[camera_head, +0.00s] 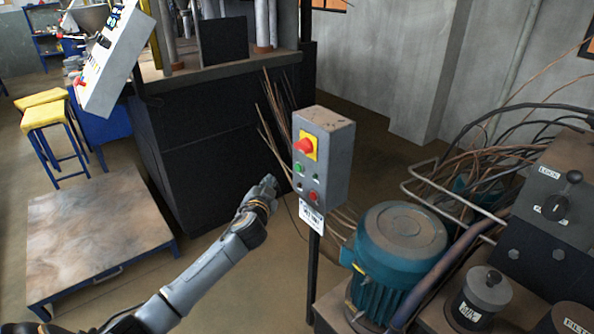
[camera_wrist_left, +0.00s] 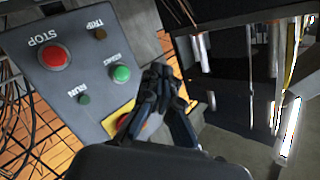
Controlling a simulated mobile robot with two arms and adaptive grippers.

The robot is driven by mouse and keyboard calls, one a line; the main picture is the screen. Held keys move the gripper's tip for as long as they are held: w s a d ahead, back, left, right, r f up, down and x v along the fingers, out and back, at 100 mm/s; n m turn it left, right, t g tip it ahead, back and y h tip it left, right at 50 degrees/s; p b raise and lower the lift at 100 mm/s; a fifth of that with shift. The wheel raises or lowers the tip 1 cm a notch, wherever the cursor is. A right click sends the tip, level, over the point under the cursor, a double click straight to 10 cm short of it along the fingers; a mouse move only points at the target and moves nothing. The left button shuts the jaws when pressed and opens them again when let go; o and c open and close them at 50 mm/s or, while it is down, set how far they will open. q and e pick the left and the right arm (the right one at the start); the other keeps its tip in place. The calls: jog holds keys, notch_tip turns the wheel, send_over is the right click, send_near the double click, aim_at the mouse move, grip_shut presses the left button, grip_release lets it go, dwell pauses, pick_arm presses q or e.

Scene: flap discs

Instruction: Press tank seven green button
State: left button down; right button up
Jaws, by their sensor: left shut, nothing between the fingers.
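A grey control box (camera_head: 338,165) stands on a dark post in the middle of the head view. Its face has a green button (camera_head: 299,169), a red mushroom button (camera_head: 303,146) on a yellow plate and a red stop button (camera_head: 314,196). In the left wrist view the green button (camera_wrist_left: 121,73) shows clearly, with the red stop button (camera_wrist_left: 54,56) to its left. My left gripper (camera_head: 270,182) is shut and empty, to the left of the box face and a little lower than the green button. Its fingers (camera_wrist_left: 158,78) appear just right of that button. Contact is not visible.
A teal motor (camera_head: 397,245) and grey machinery (camera_head: 555,215) stand right of the post. A large black cabinet (camera_head: 215,140) is behind the gripper. A low platform (camera_head: 95,235) and yellow stools (camera_head: 48,112) are at left. Open floor lies around my arm.

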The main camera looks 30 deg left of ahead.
aim_at(298, 168)
pick_arm(q)
jog(key=w+d+b, duration=0.2)
jog(key=w, duration=0.4)
jog(key=shift+w+d, duration=0.15)
jog(key=shift+d, duration=0.15)
dwell(0.8)
dwell(0.4)
jog(key=shift+w+d+b, duration=0.15)
jog(key=shift+w+b, duration=0.15)
jog(key=shift+w, duration=0.05)
